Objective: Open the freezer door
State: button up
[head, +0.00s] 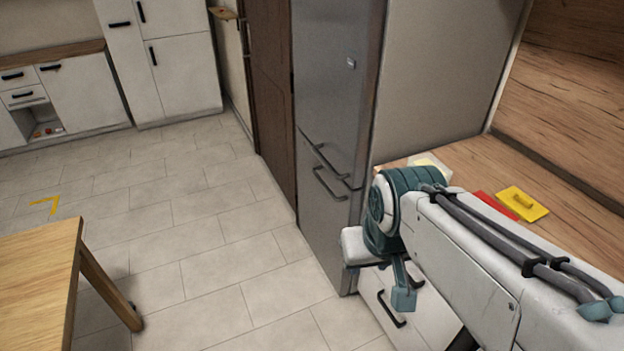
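A tall grey metal fridge-freezer (325,70) stands against the dark brown panel in the middle of the head view. Its lower door, the freezer door (318,230), looks shut, with a bar handle (330,187) near its top edge. The upper door's handle (322,160) sits just above that. My gripper (403,292) appears at the lower end of my white and teal arm, to the right of and nearer than the freezer door, apart from the handle. My arm partly hides it, and its fingers cannot be made out clearly.
A wooden counter (465,172) with a yellow item (522,203) and a red item (497,205) lies right of the fridge, above white drawers (375,300). A wooden table (40,270) stands at the lower left. The tiled floor (200,240) before the fridge is clear.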

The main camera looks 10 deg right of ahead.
aim_at(328, 205)
jog(key=u, duration=0.5)
jog(key=i, duration=1.6)
jog(key=z, duration=0.6)
